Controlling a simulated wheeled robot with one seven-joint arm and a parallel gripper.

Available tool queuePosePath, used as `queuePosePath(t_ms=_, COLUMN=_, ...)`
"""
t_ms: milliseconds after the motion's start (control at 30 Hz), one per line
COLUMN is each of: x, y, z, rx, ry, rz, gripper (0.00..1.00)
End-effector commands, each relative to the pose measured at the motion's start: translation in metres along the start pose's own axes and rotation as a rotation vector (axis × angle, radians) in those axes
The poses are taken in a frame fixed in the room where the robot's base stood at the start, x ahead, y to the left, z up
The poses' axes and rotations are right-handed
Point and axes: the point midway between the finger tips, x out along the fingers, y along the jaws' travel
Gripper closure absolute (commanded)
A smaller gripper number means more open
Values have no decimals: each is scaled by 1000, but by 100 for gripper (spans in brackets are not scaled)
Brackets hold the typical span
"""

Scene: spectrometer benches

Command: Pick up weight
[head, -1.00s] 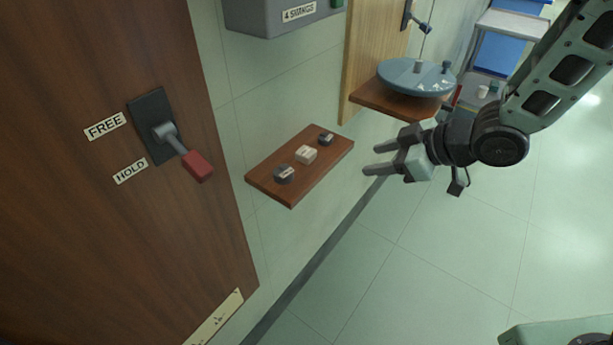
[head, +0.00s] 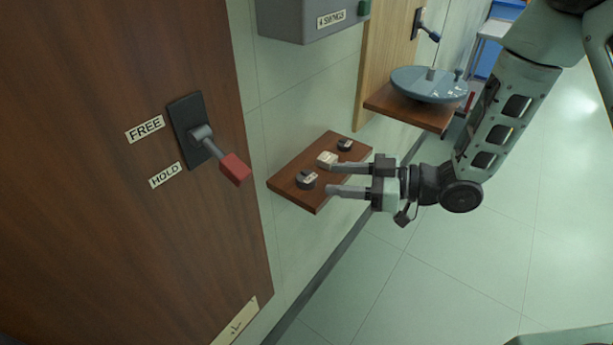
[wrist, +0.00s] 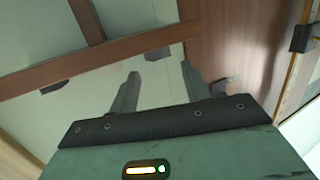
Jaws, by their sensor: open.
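Three small weights stand in a row on a brown wall shelf (head: 318,201) in the head view. A dark weight (head: 306,180) is at the near end, a cream weight (head: 327,158) in the middle and another dark weight (head: 345,144) at the far end. Each seems to bear a small label, too small to read. My gripper (head: 330,178) is open and empty, its fingers pointing left over the shelf's right edge, close to the near and cream weights. Whether a finger touches one cannot be told. The wrist view shows both spread fingers (wrist: 160,72) with nothing between them.
A dark wooden panel (head: 130,250) at left carries a red-handled lever (head: 235,169) beside FREE and HOLD labels. A grey box (head: 300,22) hangs above the shelf. A blue-grey round dish (head: 415,86) sits on another shelf behind. The floor (head: 430,280) at right is open.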

Motion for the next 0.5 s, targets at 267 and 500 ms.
queuePosePath(t_ms=267, x=25, y=0, z=0, rx=0, ry=-2, rz=-1, gripper=53)
queuePosePath(t_ms=500, x=58, y=3, z=2, rx=-1, ry=-1, rz=-3, gripper=53)
